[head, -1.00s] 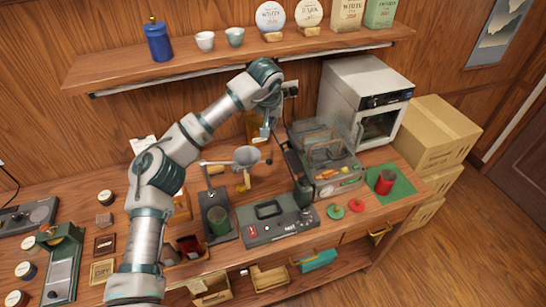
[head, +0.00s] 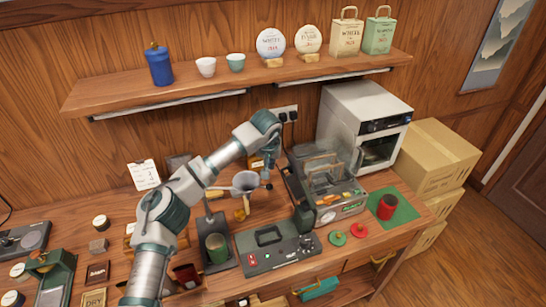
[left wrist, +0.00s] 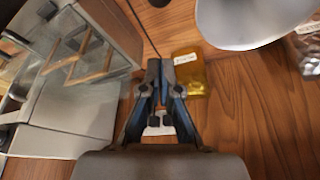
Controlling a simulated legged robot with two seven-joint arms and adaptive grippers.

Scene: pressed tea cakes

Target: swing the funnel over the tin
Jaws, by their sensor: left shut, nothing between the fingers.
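The grey funnel (head: 245,182) hangs on a bar from a dark stand (head: 207,208). It is to the right of and behind the green tin (head: 217,247), not above it. The tin stands upright on the stand's base. My left gripper (head: 267,174) is shut and empty, just right of the funnel, near the bar's right end; whether it touches cannot be told. In the left wrist view, the shut fingers (left wrist: 160,66) point at the wooden table, and part of the funnel (left wrist: 250,18) shows at the top. My right gripper is not in view.
A glass-walled machine (head: 326,178) stands close to the right of my left gripper. A grey control box (head: 276,244) lies in front. An amber packet (left wrist: 188,72) lies on the table beyond the fingers. The shelf (head: 250,88) runs above.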

